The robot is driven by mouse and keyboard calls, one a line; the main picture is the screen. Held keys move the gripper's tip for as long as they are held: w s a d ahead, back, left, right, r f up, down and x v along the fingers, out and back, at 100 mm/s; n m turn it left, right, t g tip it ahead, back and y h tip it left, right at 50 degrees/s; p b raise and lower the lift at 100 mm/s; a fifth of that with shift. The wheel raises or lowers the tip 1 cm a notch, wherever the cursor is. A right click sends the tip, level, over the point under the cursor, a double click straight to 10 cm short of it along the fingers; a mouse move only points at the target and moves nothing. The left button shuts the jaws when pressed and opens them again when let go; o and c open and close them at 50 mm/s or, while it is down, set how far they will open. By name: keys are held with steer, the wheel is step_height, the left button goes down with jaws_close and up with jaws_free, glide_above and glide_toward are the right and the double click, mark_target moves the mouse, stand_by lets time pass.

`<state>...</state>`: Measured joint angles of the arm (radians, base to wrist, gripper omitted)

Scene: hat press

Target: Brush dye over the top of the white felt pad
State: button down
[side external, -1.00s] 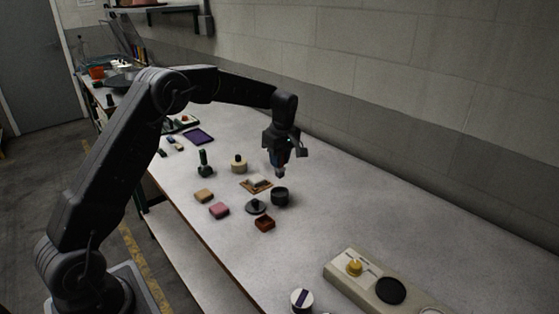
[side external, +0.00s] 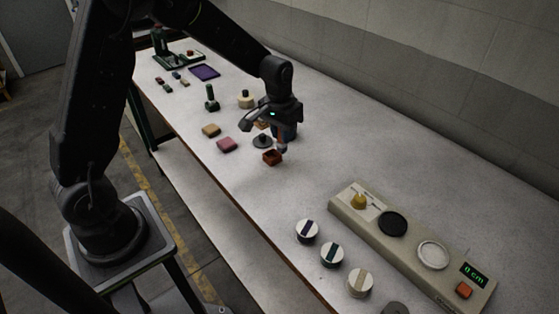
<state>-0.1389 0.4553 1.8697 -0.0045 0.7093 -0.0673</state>
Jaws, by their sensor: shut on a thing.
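My gripper (side external: 281,141) points down over the table, just above and right of a small open reddish-brown box (side external: 272,158). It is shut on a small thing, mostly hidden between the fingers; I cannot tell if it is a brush. A dark round pot (side external: 291,132) stands partly hidden behind the gripper. A tan board (side external: 262,124) with a pale block, seen earlier, is now almost wholly covered by the gripper. A round white pad (side external: 433,255) lies on the long beige panel. I cannot tell which of these two is the white felt pad.
A grey knobbed lid (side external: 262,141), pink block (side external: 228,144) and tan block (side external: 211,130) lie left of the gripper. The beige panel (side external: 369,230) bears a black disc (side external: 393,223). Several round tins (side external: 332,254) line the front edge. Table between gripper and panel is clear.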

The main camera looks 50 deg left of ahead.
steer(key=shift+s+d+f+m, duration=0.25)
steer(key=shift+s+d+m, duration=0.25)
steer(key=shift+s+m, duration=0.4)
steer(key=shift+w+m, duration=0.1)
steer(key=shift+m, duration=0.2)
steer(key=w+a+r, duration=0.3)
steer(key=w+a, duration=0.3)
steer(key=a, duration=0.6)
steer(key=w+a+r, duration=0.3)
steer(key=w+a, duration=0.4)
steer(key=a, duration=0.4)
steer(key=shift+n, duration=0.4)
steer(key=shift+s+f, duration=0.15)
steer(key=shift+f, duration=1.75)
steer(key=shift+s+f, duration=0.15)
steer(key=shift+f, duration=1.7)
steer(key=shift+s+f, duration=0.25)
steer(key=shift+f, duration=0.05)
steer(key=shift+s, duration=1.25)
steer(key=shift+w+f, duration=0.1)
steer(key=shift+w, duration=1.5)
steer(key=shift+d, duration=1.25)
steer(key=shift+s+a, duration=0.1)
steer(key=shift+s, duration=1.2)
steer(key=shift+w, duration=1.15)
steer(key=shift+w+r, duration=0.15)
steer(key=shift+r, duration=0.15)
step_height(320, 180, up, 8)
steer(key=shift+f, duration=0.2)
